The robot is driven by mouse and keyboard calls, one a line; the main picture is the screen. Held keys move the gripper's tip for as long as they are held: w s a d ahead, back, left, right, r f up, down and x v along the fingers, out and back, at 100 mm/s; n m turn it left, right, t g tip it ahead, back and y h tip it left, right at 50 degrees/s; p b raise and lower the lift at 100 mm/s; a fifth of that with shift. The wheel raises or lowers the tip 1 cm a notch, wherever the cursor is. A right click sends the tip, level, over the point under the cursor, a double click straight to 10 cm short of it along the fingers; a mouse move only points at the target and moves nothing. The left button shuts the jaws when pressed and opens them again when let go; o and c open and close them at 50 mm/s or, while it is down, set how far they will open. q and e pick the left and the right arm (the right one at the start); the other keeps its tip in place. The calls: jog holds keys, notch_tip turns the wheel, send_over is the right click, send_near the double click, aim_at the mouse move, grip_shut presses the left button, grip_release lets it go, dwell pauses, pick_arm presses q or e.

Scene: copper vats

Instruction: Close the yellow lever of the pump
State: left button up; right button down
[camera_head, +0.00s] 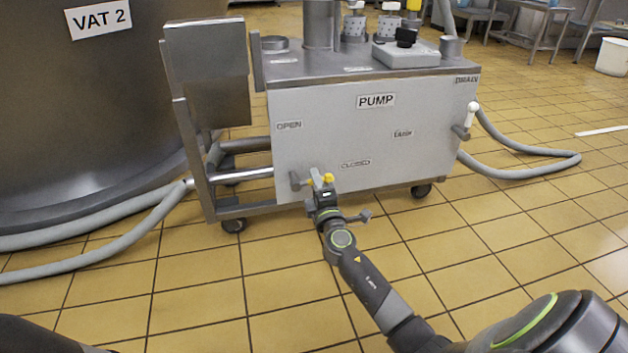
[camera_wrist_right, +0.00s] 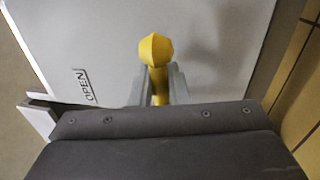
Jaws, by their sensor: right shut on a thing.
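The pump (camera_head: 376,125) is a pale grey wheeled cabinet with a PUMP label, in the middle of the head view. Its yellow lever (camera_head: 328,178) shows low on the left of the front panel, by the CLOSED label and well below the OPEN label. In the right wrist view the yellow lever's faceted knob (camera_wrist_right: 156,48) rises above the fingers. My right gripper (camera_head: 319,181) is at the lever, and its fingers (camera_wrist_right: 158,84) are shut on the lever's stem, one on each side. The fingers partly hide the lever. My left gripper is not in view.
A white-knobbed lever (camera_head: 472,108) sits on the pump's right side. Grey hoses (camera_head: 535,172) lie on the floor at right and left. A large metal vat (camera_head: 75,110) marked VAT 2 stands at left. The tiled floor before the pump is clear except for my arm.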

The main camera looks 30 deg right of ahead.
jog(key=shift+f+m, duration=0.25)
jog(key=shift+m, duration=0.15)
jog(key=c, duration=1.5)
grip_release()
jog(key=shift+o, duration=0.2)
jog(key=shift+s, duration=0.1)
